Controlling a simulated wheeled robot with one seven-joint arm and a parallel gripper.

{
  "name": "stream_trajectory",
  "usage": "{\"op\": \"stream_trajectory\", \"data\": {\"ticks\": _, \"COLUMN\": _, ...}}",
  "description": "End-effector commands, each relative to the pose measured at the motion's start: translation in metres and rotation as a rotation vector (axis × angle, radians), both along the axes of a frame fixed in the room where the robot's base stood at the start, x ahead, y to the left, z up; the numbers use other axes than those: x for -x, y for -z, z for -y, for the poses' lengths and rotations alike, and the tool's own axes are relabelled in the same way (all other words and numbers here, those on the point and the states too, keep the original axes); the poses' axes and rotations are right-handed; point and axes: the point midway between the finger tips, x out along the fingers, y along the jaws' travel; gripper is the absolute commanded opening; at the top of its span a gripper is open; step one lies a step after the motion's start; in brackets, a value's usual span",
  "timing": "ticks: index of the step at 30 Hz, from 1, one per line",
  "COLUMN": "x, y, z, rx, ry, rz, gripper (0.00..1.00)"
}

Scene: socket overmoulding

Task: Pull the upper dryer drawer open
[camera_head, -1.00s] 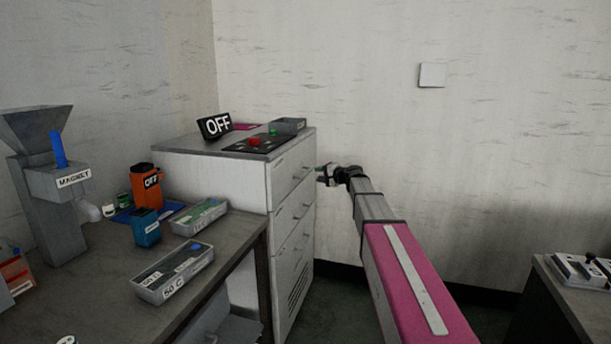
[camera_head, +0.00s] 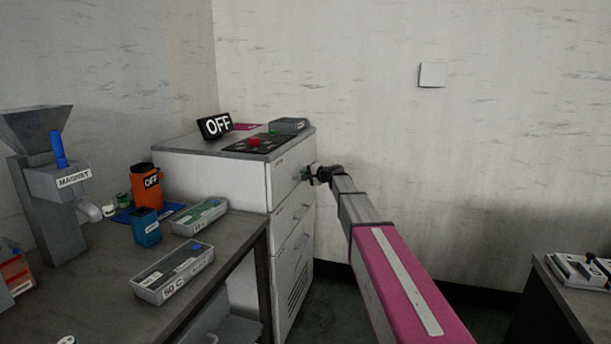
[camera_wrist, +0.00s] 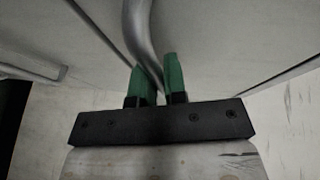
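The dryer (camera_head: 212,168) is a white cabinet with a grey top and several drawers in its right-facing side. Its upper drawer (camera_head: 281,184) looks flush with the cabinet. My gripper (camera_head: 310,175) is at that drawer's handle in the head view. In the wrist view the curved metal handle (camera_wrist: 138,30) runs down between the two green fingertips of my gripper (camera_wrist: 158,80). The fingers are close together, with the bar filling the narrow gap between them. The handle's far end is hidden in the head view by my gripper.
A bench (camera_head: 232,242) with trays stands at left. Another table (camera_head: 560,300) stands at right. The floor before the drawers is partly open.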

Motion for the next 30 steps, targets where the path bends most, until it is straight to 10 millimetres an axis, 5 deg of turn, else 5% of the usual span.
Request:
{"op": "stream_trajectory", "data": {"ticks": 8, "x": 0.002, "y": 0.000, "z": 0.004, "rx": 0.000, "ry": 0.000, "rz": 0.000, "gripper": 0.00}}
{"op": "stream_trajectory", "data": {"ticks": 14, "x": 0.011, "y": 0.000, "z": 0.026, "rx": 0.001, "ry": 0.000, "rz": -0.001, "gripper": 0.00}}
{"op": "stream_trajectory", "data": {"ticks": 30, "x": 0.060, "y": 0.000, "z": 0.159, "rx": 0.000, "ry": 0.001, "rz": -0.001, "gripper": 0.00}}
